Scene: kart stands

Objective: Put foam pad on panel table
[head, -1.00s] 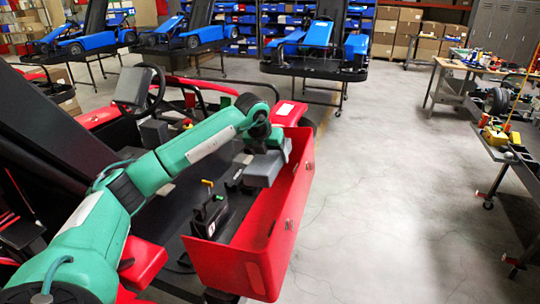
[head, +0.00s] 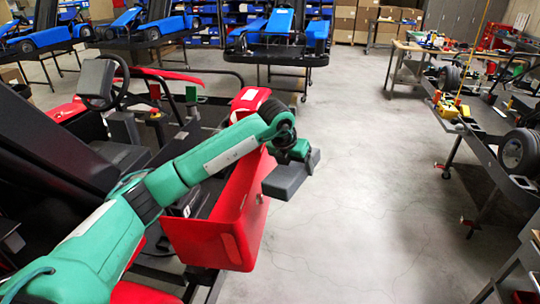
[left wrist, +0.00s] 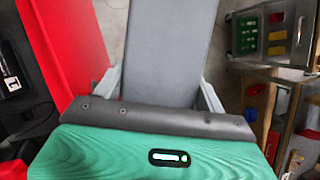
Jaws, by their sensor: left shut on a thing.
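The foam pad (head: 290,178) is a dark grey flat block. My left gripper (head: 299,152) is shut on it and holds it in the air just to the right of the red kart's side panel, with floor behind it. In the left wrist view the pad (left wrist: 170,45) extends away between the two grey fingers. A dark wheeled table (head: 478,148) at the right carries a wheel and small yellow parts. A wooden-topped bench (head: 408,48) stands farther back. I cannot tell which is the panel table. My right gripper is not in view.
The kart's red side panel (head: 225,215) stands close beside my left arm, with the steering wheel (head: 100,82) behind. Blue karts (head: 275,28) on stands line the back. The grey floor (head: 370,160) between kart and right table is clear.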

